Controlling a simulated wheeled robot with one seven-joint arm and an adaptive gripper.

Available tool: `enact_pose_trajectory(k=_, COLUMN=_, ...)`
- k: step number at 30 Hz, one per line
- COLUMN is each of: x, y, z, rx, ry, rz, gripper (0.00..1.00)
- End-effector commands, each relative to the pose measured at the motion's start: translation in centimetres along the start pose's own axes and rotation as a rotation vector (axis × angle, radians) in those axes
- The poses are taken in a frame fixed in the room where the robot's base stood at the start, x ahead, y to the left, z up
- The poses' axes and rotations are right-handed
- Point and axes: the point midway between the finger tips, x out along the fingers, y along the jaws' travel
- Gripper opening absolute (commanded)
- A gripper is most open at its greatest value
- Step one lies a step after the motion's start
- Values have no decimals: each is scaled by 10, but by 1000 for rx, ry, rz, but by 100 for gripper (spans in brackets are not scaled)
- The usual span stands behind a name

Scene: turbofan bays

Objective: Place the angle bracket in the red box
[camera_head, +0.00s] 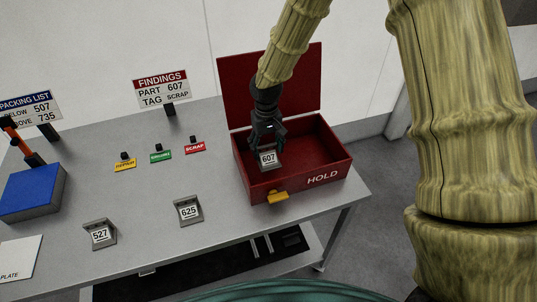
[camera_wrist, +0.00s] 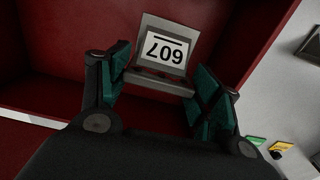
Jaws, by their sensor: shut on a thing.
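The angle bracket labelled 607 (camera_head: 268,159) is grey with a white number plate. It is inside the outline of the open red box (camera_head: 310,187), which is marked HOLD and has its lid raised at the back. My gripper (camera_head: 266,142) reaches down into the box and is shut on the bracket. In the wrist view the bracket (camera_wrist: 163,57) sits between the two teal-padded fingertips (camera_wrist: 160,85), with the red box walls (camera_wrist: 60,40) around it. I cannot tell whether the bracket touches the box floor.
Brackets 527 (camera_head: 100,234) and 625 (camera_head: 188,209) stand on the grey table (camera_head: 145,205). A yellow latch (camera_head: 278,197) is on the box front. Yellow, green and red SCRAP tags (camera_head: 195,147) lie left of the box. A FINDINGS sign (camera_head: 161,89) and a blue box (camera_head: 32,190) are farther left.

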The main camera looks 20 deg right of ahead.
Motion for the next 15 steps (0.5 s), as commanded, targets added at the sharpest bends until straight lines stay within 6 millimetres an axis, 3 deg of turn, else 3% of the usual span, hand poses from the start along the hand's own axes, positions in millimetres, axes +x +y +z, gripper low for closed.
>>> enact_pose_trajectory(k=10, x=15, y=1, z=0, rx=0, ry=0, rz=1, gripper=35)
enact_pose_trajectory(k=15, x=32, y=1, z=1, rx=0, ry=-1, rz=1, gripper=35)
